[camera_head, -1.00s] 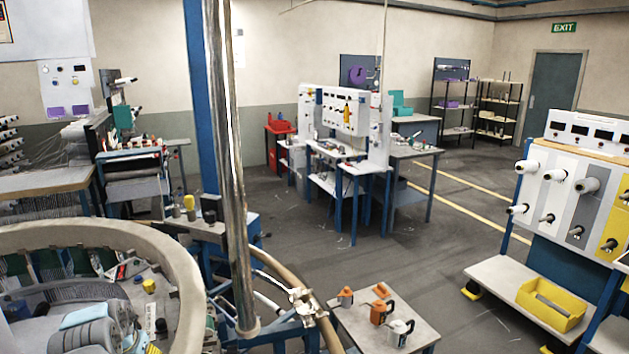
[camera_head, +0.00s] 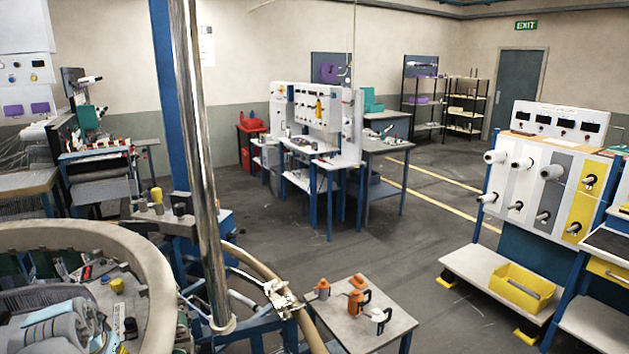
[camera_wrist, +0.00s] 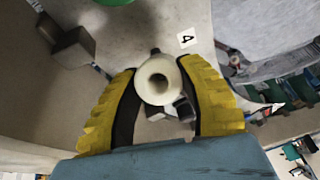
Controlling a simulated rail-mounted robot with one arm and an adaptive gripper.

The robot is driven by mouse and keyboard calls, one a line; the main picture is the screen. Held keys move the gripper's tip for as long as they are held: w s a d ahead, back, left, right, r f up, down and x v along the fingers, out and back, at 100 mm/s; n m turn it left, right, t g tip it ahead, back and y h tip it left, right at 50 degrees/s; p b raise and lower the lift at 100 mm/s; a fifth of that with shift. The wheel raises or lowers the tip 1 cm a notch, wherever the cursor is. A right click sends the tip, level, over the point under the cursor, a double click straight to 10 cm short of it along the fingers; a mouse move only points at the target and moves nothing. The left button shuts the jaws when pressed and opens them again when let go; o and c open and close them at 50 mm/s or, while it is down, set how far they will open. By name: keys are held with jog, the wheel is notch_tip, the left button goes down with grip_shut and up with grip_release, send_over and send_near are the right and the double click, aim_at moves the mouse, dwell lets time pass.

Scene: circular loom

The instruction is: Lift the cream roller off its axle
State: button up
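In the wrist view, a cream roller (camera_wrist: 158,82) is seen end-on, with a round hole in its end. My gripper (camera_wrist: 158,78) has yellow, dark-padded fingers, one on each side of the roller. Both fingertips appear to touch its sides. A small dark part shows just beyond the roller's upper edge; I cannot tell whether it is the axle. I cannot see whether the roller is still around its axle. My gripper does not show in the head view.
A plate marked 4 (camera_wrist: 187,39) lies beyond the roller, and a grey block (camera_wrist: 72,48) stands at upper left. In the head view, the round loom frame (camera_head: 150,270) is at lower left. A small table (camera_head: 345,330) holds orange and white pots. Open floor lies behind.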

grip_shut()
jog(key=shift+r, duration=0.7)
jog(key=shift+r+p, duration=0.5)
jog(key=shift+r, duration=0.7)
